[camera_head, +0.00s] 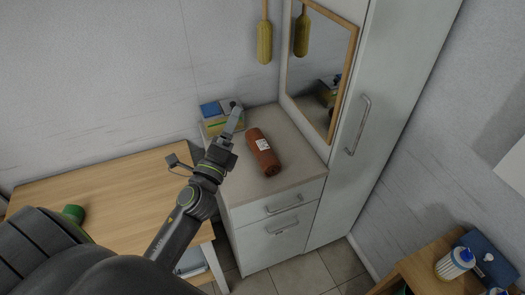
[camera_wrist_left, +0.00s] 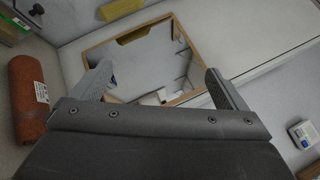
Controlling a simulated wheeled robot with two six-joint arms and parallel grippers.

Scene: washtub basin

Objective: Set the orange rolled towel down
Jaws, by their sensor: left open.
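The orange rolled towel (camera_head: 263,152), a rust-coloured roll with a white label, lies on its side on top of the white drawer cabinet (camera_head: 279,200). In the left wrist view the towel (camera_wrist_left: 29,100) is at the left edge, outside my fingers. My left gripper (camera_head: 236,120) is to the left of the towel in the head view, above the cabinet top and apart from the towel. In the left wrist view my left gripper (camera_wrist_left: 158,82) has its fingers spread wide with nothing between them. My right gripper is not in view.
Small boxes (camera_head: 217,116) stand at the cabinet's back left corner. A framed mirror (camera_head: 318,70) and a tall white cupboard (camera_head: 385,110) rise on the right. A wooden table (camera_head: 110,205) is at left. A wooden surface with a bottle (camera_head: 454,263) is at lower right.

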